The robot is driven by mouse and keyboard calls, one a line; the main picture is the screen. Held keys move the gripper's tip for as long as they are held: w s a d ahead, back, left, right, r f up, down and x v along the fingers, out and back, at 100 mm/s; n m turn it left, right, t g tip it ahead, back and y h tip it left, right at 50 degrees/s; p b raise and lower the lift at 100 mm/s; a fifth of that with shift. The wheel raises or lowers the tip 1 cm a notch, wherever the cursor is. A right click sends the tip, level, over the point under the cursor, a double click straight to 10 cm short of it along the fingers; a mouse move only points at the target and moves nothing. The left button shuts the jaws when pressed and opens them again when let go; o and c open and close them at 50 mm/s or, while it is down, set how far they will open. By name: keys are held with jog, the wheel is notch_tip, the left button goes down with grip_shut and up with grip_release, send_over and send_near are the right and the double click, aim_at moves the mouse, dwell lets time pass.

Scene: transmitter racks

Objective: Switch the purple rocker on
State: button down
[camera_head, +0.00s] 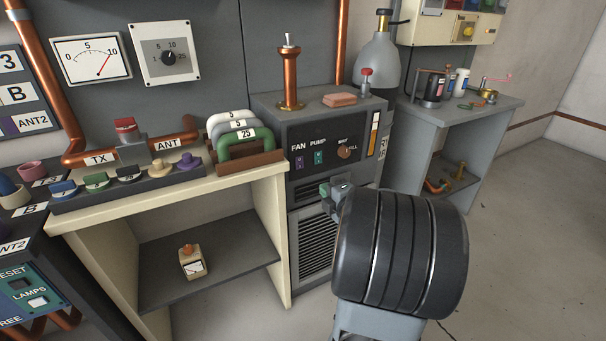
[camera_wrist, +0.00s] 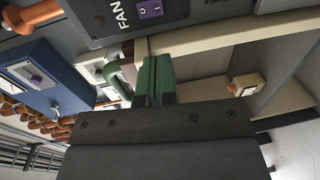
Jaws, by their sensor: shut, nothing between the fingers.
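The purple rocker (camera_head: 299,161) is a small switch under the FAN label on the dark front panel of the grey cabinet (camera_head: 275,115). In the wrist view the purple rocker (camera_wrist: 149,7) shows at the top edge, beside the FAN lettering, with I and O marks. Which side is pressed in I cannot tell. My gripper (camera_head: 326,189) is in front of the cabinet, below and to the right of the rocker, apart from it. Its green fingers (camera_wrist: 155,80) are together and empty in the wrist view.
A cream bench (camera_head: 180,195) with coloured handles stands left. A vent grille (camera_head: 315,245) is below. Open floor lies right.

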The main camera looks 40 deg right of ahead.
aim_at(300, 168)
jog(key=w, duration=0.4)
jog(key=w+d+f+b, duration=0.1)
jog(key=w, duration=0.3)
jog(key=w+b, duration=0.1)
jog(key=w, duration=0.3)
jog(key=shift+d+f, duration=0.25)
jog(key=shift+f, duration=0.1)
jog(key=shift+w+d, duration=0.15)
jog(key=shift+w, duration=0.75)
jog(key=shift+f+b, duration=0.1)
jog(key=shift+b, duration=0.3)
jog(key=shift+w+f+b, duration=0.15)
jog(key=shift+f+b, duration=0.15)
jog(key=shift+b, duration=0.65)
jog(key=shift+r+p, duration=0.35)
jog(key=shift+p, duration=0.05)
jog(key=shift+s+f, duration=0.1)
jog(key=shift+s, duration=0.1)
jog(key=s+a+f, duration=0.1)
jog(key=s, duration=1.2)
jog(key=shift+s+a+f, duration=0.2)
jog(key=shift+a+f, duration=0.1)
jog(key=shift+a, duration=0.1)
